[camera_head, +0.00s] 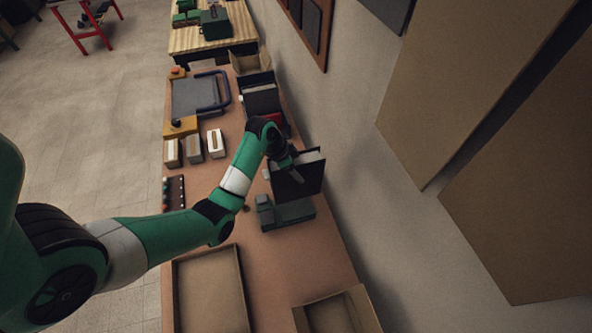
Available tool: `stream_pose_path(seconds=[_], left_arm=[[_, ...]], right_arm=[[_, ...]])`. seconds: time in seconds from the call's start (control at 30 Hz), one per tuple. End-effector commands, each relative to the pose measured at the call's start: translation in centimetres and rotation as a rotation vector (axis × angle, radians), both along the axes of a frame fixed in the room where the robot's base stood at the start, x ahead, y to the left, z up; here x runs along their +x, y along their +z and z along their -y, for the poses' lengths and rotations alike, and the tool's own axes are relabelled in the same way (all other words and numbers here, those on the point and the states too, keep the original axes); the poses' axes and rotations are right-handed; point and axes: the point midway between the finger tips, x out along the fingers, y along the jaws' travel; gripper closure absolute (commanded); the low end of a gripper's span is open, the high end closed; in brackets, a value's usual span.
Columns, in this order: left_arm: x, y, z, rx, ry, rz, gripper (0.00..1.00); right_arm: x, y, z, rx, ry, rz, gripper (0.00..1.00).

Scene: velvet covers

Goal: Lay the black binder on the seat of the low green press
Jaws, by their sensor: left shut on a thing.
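The black binder (308,181) stands upright, its pale page edge facing up, near the wall side of the table. My left gripper (292,174) is shut on it, reaching in from the left. The low green press (295,213) sits on the table just in front of and below the binder, with a raised block at its left end. The binder hides the back of the press, and I cannot tell whether the two touch. My right gripper is not in view.
A holder with dark binders (260,98) stands farther back. A blue-handled grey machine (196,97) and several small boxes (215,144) are at left. A shallow tray (240,290) and an open cardboard box (372,309) lie nearer. The wall runs close along the right.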

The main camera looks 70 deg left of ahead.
Motion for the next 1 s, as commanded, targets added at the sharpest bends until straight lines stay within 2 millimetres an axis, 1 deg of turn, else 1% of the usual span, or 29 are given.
stream_pose_path(seconds=[0.03,0.1,0.2,0.37,0.53,1.0], left_arm=[[0.1,-2.0,-0.1,0.002,0.001,0.002,1.0],[0.2,-2.8,-0.2,0.001,0.002,0.002,1.0],[0.2,-3.1,-0.2,0.001,0.002,0.002,1.0],[0.2,-2.9,-0.2,0.001,0.002,0.001,1.0],[0.2,-3.4,-0.2,0.0,0.001,0.001,1.0],[0.2,-7.0,-0.2,0.0,0.001,0.001,1.0]], right_arm=[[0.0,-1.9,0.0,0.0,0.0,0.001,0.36],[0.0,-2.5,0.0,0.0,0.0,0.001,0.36],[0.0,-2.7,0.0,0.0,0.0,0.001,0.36],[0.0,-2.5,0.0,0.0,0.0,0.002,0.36],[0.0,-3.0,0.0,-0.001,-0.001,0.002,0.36],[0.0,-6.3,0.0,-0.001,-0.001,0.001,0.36]])
